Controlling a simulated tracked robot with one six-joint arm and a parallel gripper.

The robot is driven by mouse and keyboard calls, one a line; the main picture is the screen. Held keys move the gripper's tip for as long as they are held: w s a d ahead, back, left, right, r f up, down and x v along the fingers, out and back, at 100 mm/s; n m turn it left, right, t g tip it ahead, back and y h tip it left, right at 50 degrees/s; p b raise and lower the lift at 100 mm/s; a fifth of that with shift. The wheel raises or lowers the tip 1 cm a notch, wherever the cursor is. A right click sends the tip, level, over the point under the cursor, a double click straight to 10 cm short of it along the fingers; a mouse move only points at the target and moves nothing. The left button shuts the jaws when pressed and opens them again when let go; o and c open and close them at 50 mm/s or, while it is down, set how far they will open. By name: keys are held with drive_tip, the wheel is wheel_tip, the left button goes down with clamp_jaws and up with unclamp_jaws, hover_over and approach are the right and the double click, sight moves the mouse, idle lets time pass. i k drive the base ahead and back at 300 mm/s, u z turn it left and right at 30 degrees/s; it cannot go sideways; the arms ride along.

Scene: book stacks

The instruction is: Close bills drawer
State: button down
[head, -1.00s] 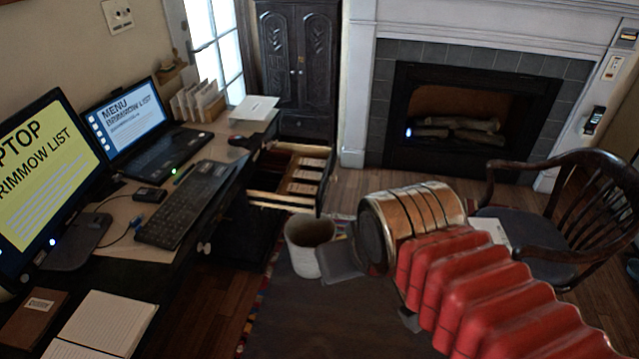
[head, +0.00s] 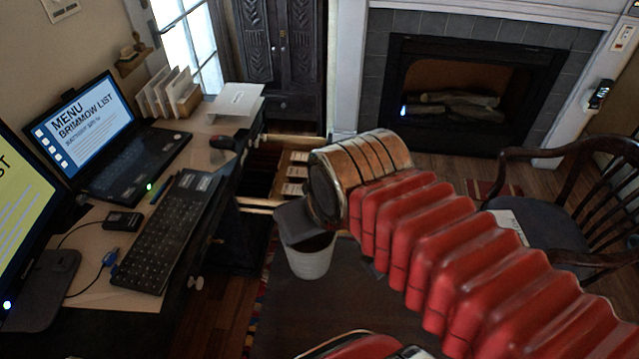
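An open drawer (head: 290,138) sticks out from the far end of the dark desk, with a light wood rim and pale-labelled items inside. No label on it is readable, so I cannot tell from its marking that it is the bills drawer. My gripper (head: 297,222) shows as a dark grey plate at the end of my red bellows arm, at the drawer's near right corner in the picture. My wrist hides the drawer's right end. I cannot tell whether the gripper touches the drawer, or see its fingers clearly.
A white bin (head: 310,259) stands on the floor below my gripper. A wooden armchair (head: 545,235) is at the right, and a fireplace (head: 450,100) is behind. The desk holds a laptop (head: 125,165), a keyboard (head: 165,235) and a mouse (head: 222,142). A dark cabinet (head: 275,60) stands beyond the drawer.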

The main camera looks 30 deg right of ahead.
sight(290, 144)
drive_tip(key=u, duration=0.05)
drive_tip(key=i, duration=1)
